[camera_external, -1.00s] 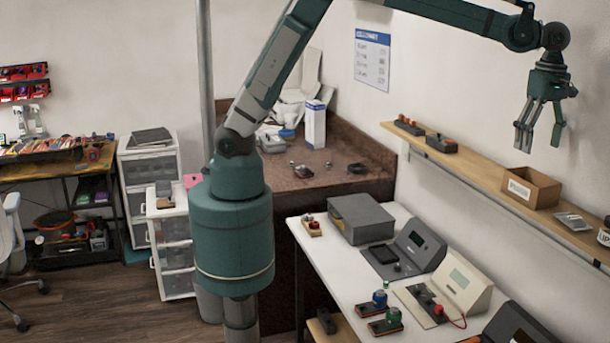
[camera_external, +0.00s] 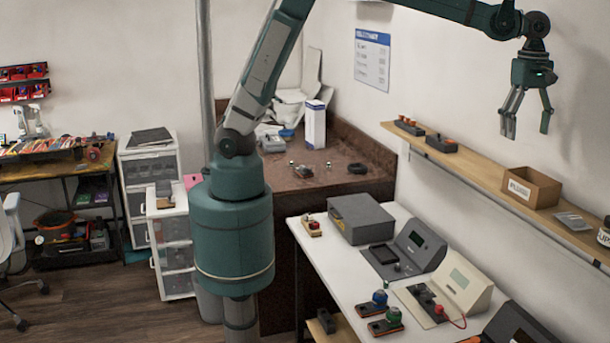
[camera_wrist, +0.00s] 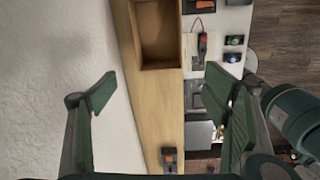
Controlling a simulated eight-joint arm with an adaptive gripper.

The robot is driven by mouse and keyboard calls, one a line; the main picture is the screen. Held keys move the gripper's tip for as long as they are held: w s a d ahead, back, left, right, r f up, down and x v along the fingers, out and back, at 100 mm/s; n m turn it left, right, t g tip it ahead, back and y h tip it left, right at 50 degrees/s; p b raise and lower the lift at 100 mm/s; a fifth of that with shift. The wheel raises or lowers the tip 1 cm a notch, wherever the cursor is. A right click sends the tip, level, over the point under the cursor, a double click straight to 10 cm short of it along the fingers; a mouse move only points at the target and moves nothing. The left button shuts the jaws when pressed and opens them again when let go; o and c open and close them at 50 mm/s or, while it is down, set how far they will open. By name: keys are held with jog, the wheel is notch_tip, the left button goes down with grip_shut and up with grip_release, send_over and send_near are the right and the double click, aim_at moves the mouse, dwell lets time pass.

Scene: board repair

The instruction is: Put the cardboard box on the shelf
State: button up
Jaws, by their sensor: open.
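The cardboard box (camera_external: 534,187) is small, brown and open-topped, with a white label on its front. It sits upright on the wooden wall shelf (camera_external: 477,172). My gripper (camera_external: 526,128) is open and empty, pointing down in the air above the box and shelf in the external view. In the wrist view the open box (camera_wrist: 159,30) lies at the top, on the shelf (camera_wrist: 155,110), and looks empty. The spread fingers of my gripper (camera_wrist: 170,105) stand on either side of the shelf, apart from the box.
Dark blocks with orange parts (camera_external: 440,143) stand on the shelf left of the box. A small flat packet (camera_external: 572,221) and a labelled jar (camera_external: 604,232) stand to its right. The white table (camera_external: 340,268) below holds several instruments. The wall is close beside the shelf.

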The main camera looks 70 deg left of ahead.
jog(key=s+a+r+m+t, duration=0.1)
jog(key=s+a+r+m, duration=0.3)
jog(key=a, duration=0.6)
jog(key=s+a+m+t, duration=0.1)
jog(key=s+a, duration=0.4)
jog(key=a, duration=0.5)
jog(key=s+a+r+m+t, duration=0.1)
jog(key=s+a+r+m, duration=0.3)
jog(key=a, duration=0.6)
jog(key=s+a+f+m+t, duration=0.1)
jog(key=s+a+f+m, duration=0.2)
jog(key=s+a+f, duration=0.3)
jog(key=s+a+f+m+t, duration=0.2)
jog(key=s+a+f+m, duration=0.2)
jog(key=s+a+f, duration=0.3)
jog(key=s+a, duration=0.4)
jog(key=s, duration=0.5)
jog(key=shift+s+a+f+m+t, duration=0.2)
jog(key=shift+a+f+m+t, duration=0.1)
jog(key=shift+a, duration=0.1)
